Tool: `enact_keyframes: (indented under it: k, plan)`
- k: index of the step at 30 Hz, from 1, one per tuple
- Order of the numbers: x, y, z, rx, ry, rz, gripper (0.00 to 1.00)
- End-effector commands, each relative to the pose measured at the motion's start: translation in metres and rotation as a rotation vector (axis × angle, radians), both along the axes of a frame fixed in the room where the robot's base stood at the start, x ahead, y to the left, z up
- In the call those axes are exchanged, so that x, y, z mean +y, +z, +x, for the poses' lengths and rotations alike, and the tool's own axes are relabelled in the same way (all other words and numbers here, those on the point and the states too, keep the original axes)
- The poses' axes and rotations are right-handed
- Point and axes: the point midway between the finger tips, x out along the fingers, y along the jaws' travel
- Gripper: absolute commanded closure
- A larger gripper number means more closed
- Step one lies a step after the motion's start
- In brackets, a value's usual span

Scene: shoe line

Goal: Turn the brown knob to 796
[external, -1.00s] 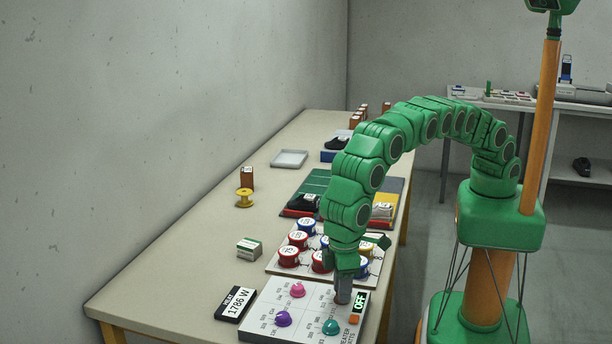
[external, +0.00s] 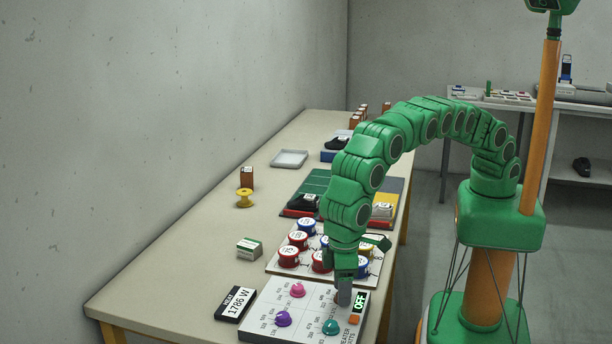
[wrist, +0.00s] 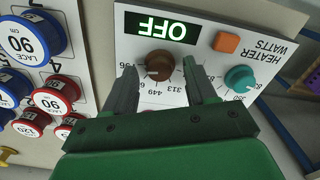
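The brown knob (wrist: 159,64) is on the white heater panel (wrist: 140,30), below the lit OFF display (wrist: 162,28). My gripper (wrist: 162,75) is open, with one finger on each side of the knob and a visible gap on both sides. A light mark shows on the knob's lower left in the wrist view. Printed numbers such as 449 and 313 lie around it; others are partly hidden by the fingers. In the external view my gripper (external: 344,290) points down at the panel and mostly hides the knob.
Pink (external: 297,290), purple (external: 283,319) and teal (external: 330,327) knobs share the panel. An orange button (wrist: 227,42) is beside the display. A readout (external: 236,304) shows 1786 W. Several red and blue spools (external: 289,257) stand close behind the panel.

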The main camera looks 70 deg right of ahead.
Motion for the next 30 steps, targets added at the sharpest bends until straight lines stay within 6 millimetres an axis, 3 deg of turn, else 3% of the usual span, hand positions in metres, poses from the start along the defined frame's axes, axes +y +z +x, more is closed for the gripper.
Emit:
enact_keyframes:
  k: [13, 30]
  plan:
    - [0.000, 0.009, 0.000, -0.001, 0.000, 0.001, 0.44]
    - [0.001, 0.077, 0.001, -0.001, 0.000, 0.003, 0.44]
